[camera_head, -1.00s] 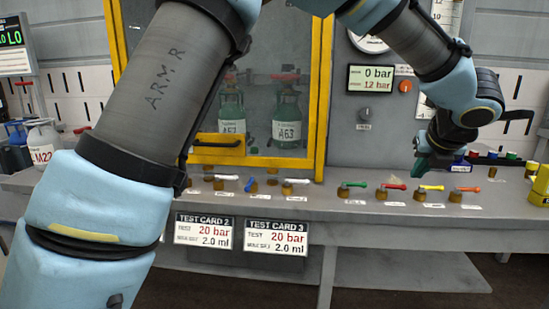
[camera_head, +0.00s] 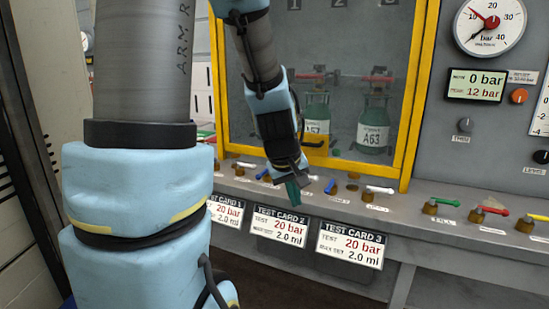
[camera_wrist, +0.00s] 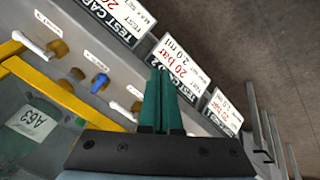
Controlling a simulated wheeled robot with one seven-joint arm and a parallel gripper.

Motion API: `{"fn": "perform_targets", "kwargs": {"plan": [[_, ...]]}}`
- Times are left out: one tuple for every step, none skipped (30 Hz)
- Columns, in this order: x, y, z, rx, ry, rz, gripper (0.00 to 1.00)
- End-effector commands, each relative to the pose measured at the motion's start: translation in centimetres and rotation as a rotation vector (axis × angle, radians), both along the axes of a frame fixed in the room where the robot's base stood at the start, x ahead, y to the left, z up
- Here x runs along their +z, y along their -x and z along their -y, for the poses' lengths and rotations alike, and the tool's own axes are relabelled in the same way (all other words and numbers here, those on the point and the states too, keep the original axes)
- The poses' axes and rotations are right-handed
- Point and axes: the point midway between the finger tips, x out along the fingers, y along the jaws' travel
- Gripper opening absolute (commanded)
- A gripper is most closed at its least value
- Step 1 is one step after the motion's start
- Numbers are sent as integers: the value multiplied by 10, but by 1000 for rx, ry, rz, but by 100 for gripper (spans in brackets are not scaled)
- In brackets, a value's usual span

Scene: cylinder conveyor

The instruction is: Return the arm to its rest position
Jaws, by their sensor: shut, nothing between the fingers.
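My arm is folded in front of the bench, with its thick upper links at the left of the head view. My gripper (camera_head: 294,192) hangs down in front of the bench's front edge, above the test cards. In the wrist view my gripper's green fingers (camera_wrist: 163,98) are together and hold nothing. They appear in front of the test card signs in that view.
A yellow-framed cabinet (camera_head: 412,95) holds green cylinders, one labelled A63 (camera_head: 373,125). Several valve levers line the bench (camera_head: 405,212), including a green one (camera_head: 440,206). Test Card 3 (camera_head: 350,243) hangs on the front. A gauge (camera_head: 490,25) is at upper right.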

Motion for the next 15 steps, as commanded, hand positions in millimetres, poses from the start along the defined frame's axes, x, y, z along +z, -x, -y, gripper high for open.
{"fn": "perform_targets", "kwargs": {"plan": [[-6,12,-24,-46,-54,-26,0],[-8,18,-36,-78,-84,-42,0],[-12,28,-51,-120,-123,-65,0],[-15,36,-62,-149,-149,-83,0],[-17,43,-72,-178,-172,-101,0],[-20,53,-86,-215,-204,-124,0],[-22,60,-95,-241,-225,-142,0],[-24,68,-105,-270,-246,-162,0],[-26,78,-117,-303,-272,-187,0],[-23,84,-124,-325,-286,-202,0],[-8,81,-120,-324,-283,-194,0],[1,80,-119,-322,-281,-194,0],[7,80,-119,-322,-280,-193,0],[13,80,-119,-321,-280,-193,0],[21,80,-118,-321,-280,-193,0]]}}
